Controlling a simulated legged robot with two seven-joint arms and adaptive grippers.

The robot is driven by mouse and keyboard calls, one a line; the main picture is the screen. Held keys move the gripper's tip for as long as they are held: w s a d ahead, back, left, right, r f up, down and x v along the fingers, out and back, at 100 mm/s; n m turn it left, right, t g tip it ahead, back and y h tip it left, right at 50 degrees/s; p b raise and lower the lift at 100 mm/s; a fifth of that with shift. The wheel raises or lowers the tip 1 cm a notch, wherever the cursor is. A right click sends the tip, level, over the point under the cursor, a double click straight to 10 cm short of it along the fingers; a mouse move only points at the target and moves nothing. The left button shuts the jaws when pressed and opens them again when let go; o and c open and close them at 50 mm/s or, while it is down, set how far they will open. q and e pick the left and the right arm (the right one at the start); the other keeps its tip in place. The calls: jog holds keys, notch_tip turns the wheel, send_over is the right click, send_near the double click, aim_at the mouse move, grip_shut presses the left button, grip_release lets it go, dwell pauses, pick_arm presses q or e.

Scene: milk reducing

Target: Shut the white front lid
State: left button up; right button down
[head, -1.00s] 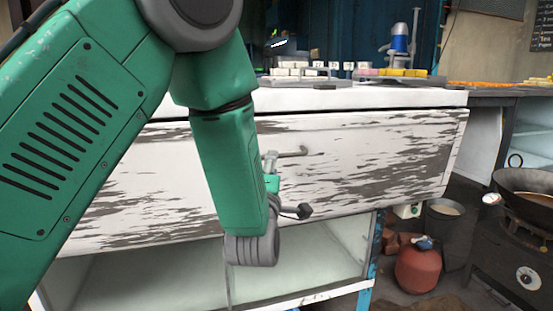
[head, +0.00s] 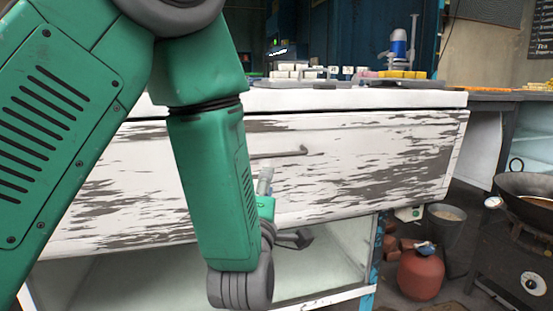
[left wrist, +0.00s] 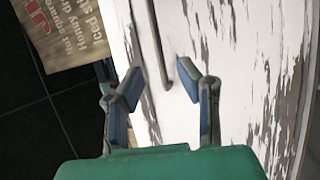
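The white front lid (head: 370,165) has worn, flaking paint and spans the front of the white cabinet. Its lower edge stands over an open, pale compartment (head: 150,275), so the inside shows below it. A thin bar handle (head: 285,153) is on the lid, and it also shows in the left wrist view (left wrist: 157,45). My left gripper (head: 283,211) is in front of the lid, below the handle and partly hidden by my wrist. In the left wrist view its fingers (left wrist: 160,85) are apart with nothing held, and the handle's end lies between them. My right gripper is not in view.
Small blocks (head: 300,72) and a blue-topped device (head: 398,48) stand on the cabinet top. To the right are a red gas bottle (head: 421,275), a bucket (head: 446,225) and a wok (head: 525,190) on a stove. A printed brown board (left wrist: 65,30) shows beside the cabinet.

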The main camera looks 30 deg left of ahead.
pick_arm(q)
jog(key=shift+b+v, duration=0.4)
jog(key=shift+v, duration=1.75)
jog(key=shift+f, duration=0.1)
